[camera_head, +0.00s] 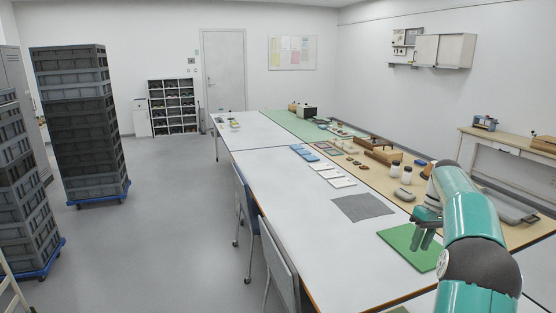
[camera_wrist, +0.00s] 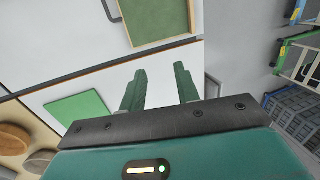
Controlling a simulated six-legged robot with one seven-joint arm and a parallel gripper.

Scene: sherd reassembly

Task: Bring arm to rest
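My gripper (camera_head: 424,232) hangs from my green arm at the right of the head view, above or near a green mat (camera_head: 399,239) on the white table (camera_head: 290,185). In the wrist view, my gripper (camera_wrist: 160,85) shows two green fingers standing apart with a clear gap between them. Nothing is between the fingers, so it is open and empty. A green mat (camera_wrist: 78,108) lies to the left of the fingers in the wrist view. My arm hides part of the table at the right of the head view.
A grey mat (camera_head: 362,207), white cards (camera_head: 333,177), white jars (camera_head: 407,174) and a grey rounded object (camera_head: 404,194) lie along the table. Chairs (camera_head: 279,262) stand at its left edge. Stacked grey crates (camera_head: 80,125) stand on the floor at left. The floor between is clear.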

